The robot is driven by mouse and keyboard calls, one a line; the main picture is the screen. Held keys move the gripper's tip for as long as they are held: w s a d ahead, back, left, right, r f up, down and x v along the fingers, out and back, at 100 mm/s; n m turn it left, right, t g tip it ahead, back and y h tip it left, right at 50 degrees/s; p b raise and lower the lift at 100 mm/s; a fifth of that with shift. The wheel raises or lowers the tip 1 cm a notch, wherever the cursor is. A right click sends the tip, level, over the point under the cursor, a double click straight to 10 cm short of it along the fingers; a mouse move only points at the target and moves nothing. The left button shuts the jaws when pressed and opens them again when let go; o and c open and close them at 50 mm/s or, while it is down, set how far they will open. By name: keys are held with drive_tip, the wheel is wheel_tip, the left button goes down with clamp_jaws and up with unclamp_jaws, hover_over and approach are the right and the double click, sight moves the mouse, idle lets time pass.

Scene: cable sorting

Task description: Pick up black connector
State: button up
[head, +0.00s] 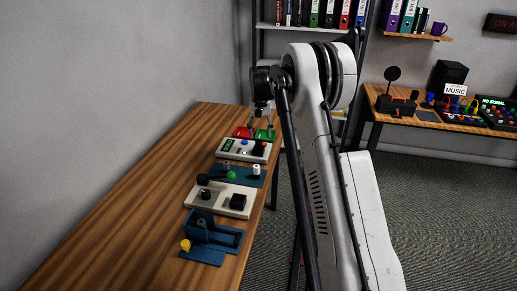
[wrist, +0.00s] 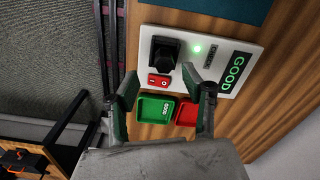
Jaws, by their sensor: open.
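A black connector (wrist: 164,54) sits on a pale tester panel (wrist: 225,43) in the wrist view, in a dark socket. It also shows at the panel's right end in the head view (head: 259,150). My gripper (wrist: 160,79) is open and empty. Its two fingertips are spread to either side, short of the connector, with the red rocker switch (wrist: 158,80) showing between them. In the head view my gripper (head: 263,120) is above the far end of the bench, and its fingers are too small to judge there.
The panel shows a lit green light (wrist: 197,49) and a green GOOD display (wrist: 235,72). A green tray (wrist: 157,109) and a red tray (wrist: 186,114) lie beside it. Other fixtures with black parts (head: 238,202) stand nearer on the wooden bench (head: 140,205), whose left side is clear.

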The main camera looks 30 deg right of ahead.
sight(259, 141)
drive_tip(key=shift+w+a+f+p, duration=0.1)
drive_tip(key=shift+a+f+p, duration=0.1)
drive_tip(key=shift+f, duration=1.15)
drive_tip(key=shift+a+f+p, duration=0.1)
drive_tip(key=shift+f+p, duration=0.05)
drive_tip(key=shift+f, duration=1.2)
clamp_jaws()
